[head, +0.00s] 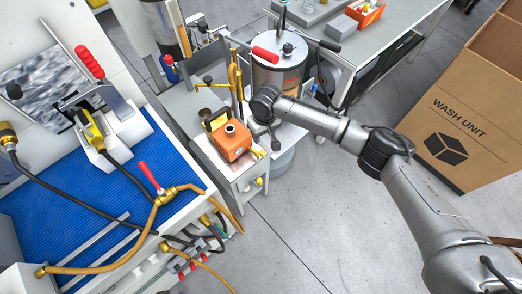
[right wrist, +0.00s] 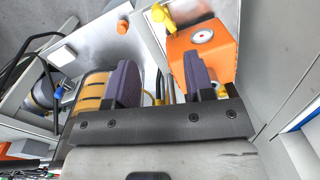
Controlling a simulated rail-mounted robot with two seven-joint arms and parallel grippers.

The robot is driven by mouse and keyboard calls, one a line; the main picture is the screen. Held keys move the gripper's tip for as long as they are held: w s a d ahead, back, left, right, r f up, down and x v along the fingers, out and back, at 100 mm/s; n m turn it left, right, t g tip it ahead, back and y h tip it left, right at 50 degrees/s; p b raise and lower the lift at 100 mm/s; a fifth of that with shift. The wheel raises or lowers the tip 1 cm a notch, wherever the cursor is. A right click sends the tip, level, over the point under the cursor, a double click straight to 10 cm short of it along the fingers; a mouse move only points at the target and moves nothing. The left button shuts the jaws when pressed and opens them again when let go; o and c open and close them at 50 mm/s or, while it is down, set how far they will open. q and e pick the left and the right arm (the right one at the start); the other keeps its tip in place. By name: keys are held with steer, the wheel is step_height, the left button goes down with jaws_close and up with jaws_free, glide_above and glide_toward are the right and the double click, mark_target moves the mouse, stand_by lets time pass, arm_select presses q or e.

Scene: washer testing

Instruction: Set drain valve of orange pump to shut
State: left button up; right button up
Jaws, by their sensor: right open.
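The orange pump (head: 236,145) sits on a white-grey stand in the middle of the head view. A small yellow valve handle (head: 258,153) sticks out on its right side. In the right wrist view the orange pump (right wrist: 207,48) is at the upper right, partly behind one finger, and a yellow valve handle (right wrist: 160,17) shows beside it. My right gripper (right wrist: 160,78) is open, with nothing seen held between its dark fingers. In the head view its wrist is just above and right of the pump; its fingertips cannot be made out. My left gripper is not in view.
A metal tank (head: 277,72) with a red handle stands close behind my right wrist. Brass pipes (head: 238,75) rise behind the pump. A blue-matted bench (head: 85,195) with hoses is at left. A cardboard box (head: 462,125) is at right. Open floor lies in front.

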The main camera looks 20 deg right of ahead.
mark_target(262, 151)
step_height(262, 151, down, 11)
steer(key=b, duration=0.3)
steer(key=shift+f, duration=0.75)
steer(key=shift+a, duration=0.1)
steer(key=c, duration=0.6)
jaws_close()
